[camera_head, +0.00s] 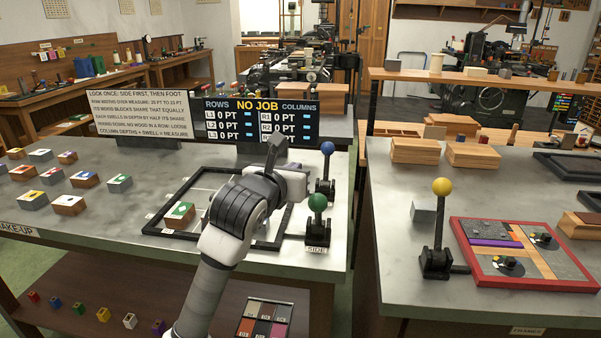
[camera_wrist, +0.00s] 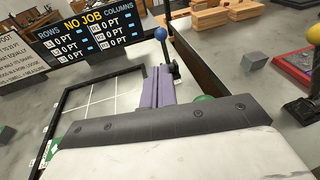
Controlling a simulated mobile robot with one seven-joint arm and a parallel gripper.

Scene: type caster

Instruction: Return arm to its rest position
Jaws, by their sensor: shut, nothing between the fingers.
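My arm reaches up from the bottom of the head view and is bent over the left bench. My gripper (camera_head: 297,186) is above the right part of a black rectangular frame (camera_head: 272,245), partly hidden by my own wrist. In the wrist view my gripper (camera_wrist: 158,86) shows as closed grey-purple fingers with nothing between them. A green-knobbed lever (camera_head: 317,203) stands just right of my gripper, with a blue-knobbed lever (camera_head: 327,148) behind it. In the wrist view the green knob is mostly hidden behind my wrist.
A block with a green top (camera_head: 180,214) sits in the frame's left part. Several coloured-top blocks (camera_head: 84,179) stand at left. A sign panel (camera_head: 261,119) reads "NO JOB". On the right bench are a yellow-knobbed lever (camera_head: 441,187), a grey block (camera_head: 424,216) and a red-rimmed tray (camera_head: 478,281).

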